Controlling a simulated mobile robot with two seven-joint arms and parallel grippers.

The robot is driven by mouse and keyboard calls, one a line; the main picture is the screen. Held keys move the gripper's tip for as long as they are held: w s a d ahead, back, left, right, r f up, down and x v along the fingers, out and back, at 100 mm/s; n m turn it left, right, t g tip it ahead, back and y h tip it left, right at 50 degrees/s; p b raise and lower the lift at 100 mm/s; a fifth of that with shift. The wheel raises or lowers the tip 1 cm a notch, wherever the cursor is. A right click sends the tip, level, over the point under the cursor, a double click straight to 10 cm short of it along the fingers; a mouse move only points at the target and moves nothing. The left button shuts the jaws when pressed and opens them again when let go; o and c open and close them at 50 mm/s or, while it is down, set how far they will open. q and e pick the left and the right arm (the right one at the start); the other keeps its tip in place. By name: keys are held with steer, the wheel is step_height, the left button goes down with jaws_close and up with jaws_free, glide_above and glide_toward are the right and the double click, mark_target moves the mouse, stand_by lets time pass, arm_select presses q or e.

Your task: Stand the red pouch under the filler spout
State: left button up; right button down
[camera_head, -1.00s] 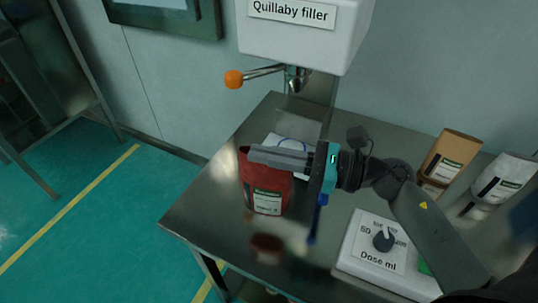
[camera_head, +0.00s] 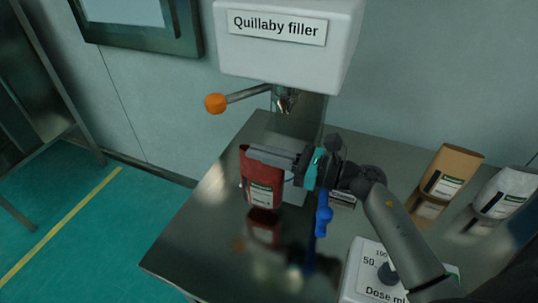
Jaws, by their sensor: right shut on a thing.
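The red pouch (camera_head: 262,182) is upright, held near its top by my right gripper (camera_head: 270,156), which is shut on it. Its reflection shows on the steel table just below, so the pouch seems slightly above the surface; the exact gap is hard to tell. The filler spout (camera_head: 284,100) hangs under the white filler head (camera_head: 285,50), above and behind the pouch. The place under the spout is partly hidden by my right gripper and the pouch. My left gripper is not in view.
An orange-knobbed lever (camera_head: 216,103) sticks out left of the spout. A brown pouch (camera_head: 450,172) and a white pouch (camera_head: 503,192) stand at the right. A dose dial box (camera_head: 372,270) sits at the front right. The table's (camera_head: 195,245) left front is clear.

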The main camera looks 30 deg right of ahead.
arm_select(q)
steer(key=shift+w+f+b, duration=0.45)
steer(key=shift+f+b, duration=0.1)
arm_select(e)
steer(key=shift+w+d+f, duration=0.7)
steer(key=shift+d+f, duration=0.05)
steer(key=shift+f, duration=0.15)
steer(key=shift+w+d+f, duration=0.65)
steer(key=shift+d+f, duration=0.1)
steer(key=shift+f, duration=0.1)
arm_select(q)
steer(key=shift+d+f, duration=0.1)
arm_select(e)
steer(key=shift+f, duration=0.2)
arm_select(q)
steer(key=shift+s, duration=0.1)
arm_select(e)
steer(key=c, duration=1)
jaws_free()
steer(key=shift+r, duration=0.15)
arm_select(q)
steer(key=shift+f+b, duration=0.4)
steer(key=shift+b, duration=0.05)
arm_select(e)
steer(key=v, duration=1.2)
